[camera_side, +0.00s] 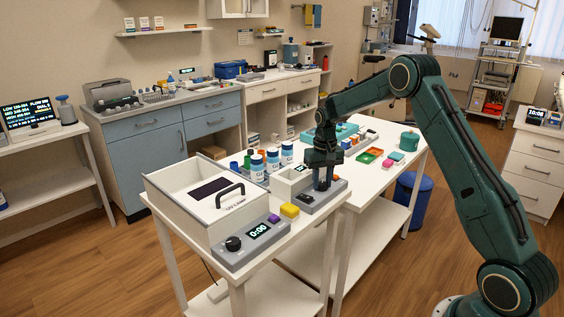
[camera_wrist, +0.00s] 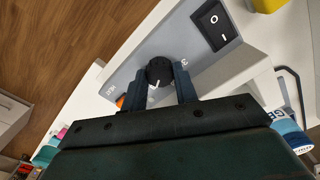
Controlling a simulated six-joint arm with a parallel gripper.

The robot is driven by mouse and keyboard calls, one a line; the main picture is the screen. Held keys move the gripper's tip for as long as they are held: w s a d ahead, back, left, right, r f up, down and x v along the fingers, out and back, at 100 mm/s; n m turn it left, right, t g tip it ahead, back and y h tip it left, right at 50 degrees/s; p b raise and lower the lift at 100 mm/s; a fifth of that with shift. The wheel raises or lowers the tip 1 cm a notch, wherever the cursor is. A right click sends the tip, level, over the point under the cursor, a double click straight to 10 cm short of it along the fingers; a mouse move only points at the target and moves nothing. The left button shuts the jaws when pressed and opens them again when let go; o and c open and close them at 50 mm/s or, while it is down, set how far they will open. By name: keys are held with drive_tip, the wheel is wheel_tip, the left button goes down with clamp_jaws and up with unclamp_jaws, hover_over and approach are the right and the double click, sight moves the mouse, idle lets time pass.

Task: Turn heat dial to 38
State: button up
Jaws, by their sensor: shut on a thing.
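The heat dial (camera_wrist: 159,69) is a round black knob with a white pointer line, on the grey sloped panel (camera_wrist: 125,77) of a small white unit (camera_side: 286,182). A small lit display (camera_side: 299,168) on the unit is too small to read.
A black rocker switch (camera_wrist: 216,25) sits on the same panel. A yellow block (camera_side: 289,211) lies near the panel. Left of it stands a larger lidded box (camera_side: 165,188) with its own knob (camera_side: 233,243) and a display reading 0:00 (camera_side: 258,230). White-capped bottles (camera_side: 272,158) stand behind.

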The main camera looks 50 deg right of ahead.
sight(322, 184)
drive_tip(key=o, duration=0.7)
wheel_tip(322, 184, up, 14)
idle(0.5)
